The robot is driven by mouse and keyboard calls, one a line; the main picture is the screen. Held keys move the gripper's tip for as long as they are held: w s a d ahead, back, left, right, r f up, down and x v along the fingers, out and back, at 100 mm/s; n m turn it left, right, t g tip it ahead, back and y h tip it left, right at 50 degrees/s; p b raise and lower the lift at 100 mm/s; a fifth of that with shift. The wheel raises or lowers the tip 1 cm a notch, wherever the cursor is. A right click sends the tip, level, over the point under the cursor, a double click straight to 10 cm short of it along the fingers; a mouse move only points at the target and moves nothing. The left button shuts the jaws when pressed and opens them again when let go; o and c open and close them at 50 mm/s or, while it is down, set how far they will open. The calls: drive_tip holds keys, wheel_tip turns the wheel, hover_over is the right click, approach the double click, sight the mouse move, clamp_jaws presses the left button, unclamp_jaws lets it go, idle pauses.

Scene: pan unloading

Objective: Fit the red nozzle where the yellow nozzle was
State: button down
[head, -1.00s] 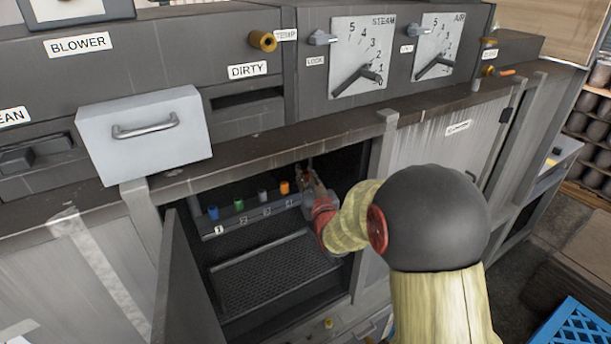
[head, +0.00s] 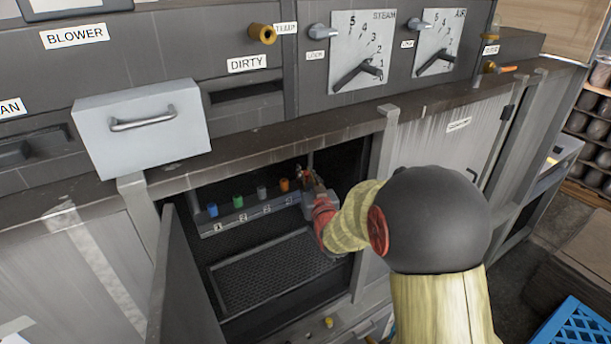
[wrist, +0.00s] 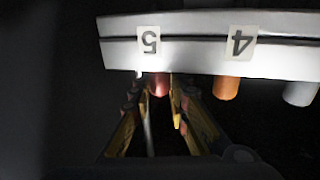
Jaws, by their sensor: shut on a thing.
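My gripper (wrist: 157,108) is shut on the red nozzle (wrist: 159,85), just under the label 5 of the pale manifold rail (wrist: 195,62) in the wrist view. The nozzle's end meets or overlaps the rail's edge; I cannot tell whether it is seated. In the head view my gripper (head: 311,182) is inside the open cabinet at the rail's right end, and my arm hides much of it. An orange nozzle (wrist: 227,88) stands at label 4, beside the gripper. A grey nozzle (head: 262,192), a green nozzle (head: 238,201) and a blue nozzle (head: 212,210) continue leftward.
The cabinet's open door (head: 185,275) stands at the left and its frame post (head: 378,205) at the right. A mesh tray (head: 270,272) lies below the rail. A small yellow object (head: 328,322) is low in front of the cabinet. A blue crate (head: 578,330) is at bottom right.

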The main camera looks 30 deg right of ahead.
drive_tip(key=shift+f, duration=0.2)
drive_tip(key=c, duration=1.6)
unclamp_jaws()
drive_tip(key=shift+c, duration=0.2)
drive_tip(key=v, duration=1.2)
drive_tip(key=shift+r, duration=0.1)
